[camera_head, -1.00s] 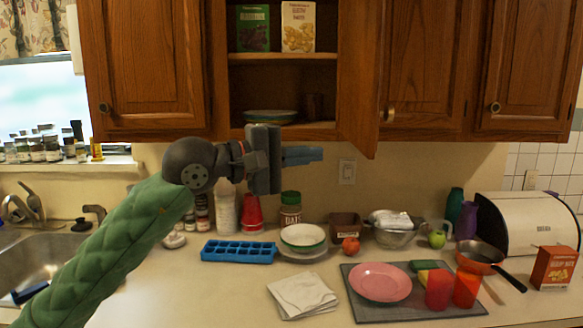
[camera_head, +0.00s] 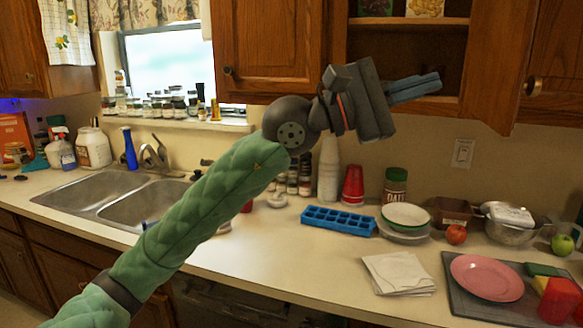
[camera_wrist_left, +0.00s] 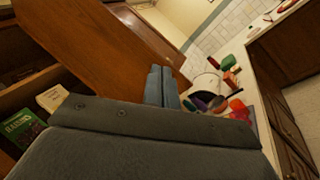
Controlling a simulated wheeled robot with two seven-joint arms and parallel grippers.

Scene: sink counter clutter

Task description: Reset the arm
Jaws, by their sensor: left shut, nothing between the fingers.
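My left arm, in a green padded sleeve, rises from the lower left in the head view. My left gripper (camera_head: 414,88) is raised above the counter in front of the open wall cupboard (camera_head: 408,22), pointing right. Its blue-grey fingers are shut and hold nothing. In the left wrist view the shut fingers (camera_wrist_left: 161,87) show beyond the dark gripper body, near the wooden cupboard door (camera_wrist_left: 105,40). My right gripper is in neither view.
The open cupboard door (camera_head: 498,60) stands out right of the gripper. Below are a blue ice tray (camera_head: 338,220), bowls (camera_head: 405,216), napkins (camera_head: 398,273), a pink plate (camera_head: 486,278) and a red cup (camera_head: 558,300). A double sink (camera_head: 105,190) is at left. The counter's front middle is clear.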

